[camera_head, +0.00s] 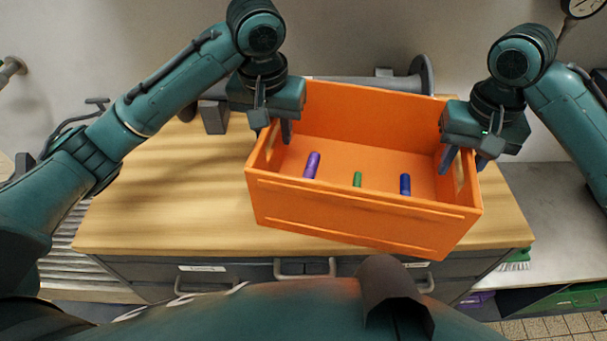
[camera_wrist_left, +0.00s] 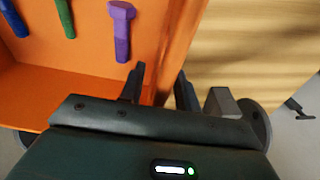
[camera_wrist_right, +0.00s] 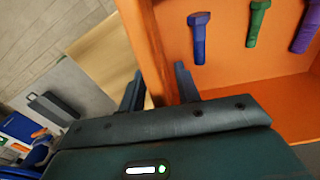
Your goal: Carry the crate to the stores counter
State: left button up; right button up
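The orange crate (camera_head: 350,209) is in front of me over the wooden counter top, turned slightly, its front lower edge overlapping the counter's front edge in the head view. I cannot tell whether it touches the top. A purple bolt (camera_head: 312,165), a green one (camera_head: 357,179) and a blue one (camera_head: 405,184) lie inside. My left gripper (camera_head: 273,124) is shut on the crate's left end wall, one finger inside and one outside; the wall shows between the fingers in the left wrist view (camera_wrist_left: 160,78). My right gripper (camera_head: 466,160) is shut likewise on the right end wall.
The wooden counter top (camera_head: 150,200) has free room left of the crate. Dark grey metal equipment (camera_head: 421,75) stands behind the crate. Drawers with handles (camera_head: 304,268) are below the counter's front edge. A grey lower surface (camera_head: 540,205) lies at the right.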

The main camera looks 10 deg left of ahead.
pick_arm(q)
jog(key=r, duration=0.3)
jog(key=s+r, duration=0.1)
jog(key=r, duration=0.7)
jog(key=shift+s+r, duration=0.1)
jog(key=shift+s, duration=0.05)
jog(key=shift+r, duration=0.1)
pick_arm(e)
jog(key=shift+r, duration=0.5)
notch_tip(320, 180, up, 11)
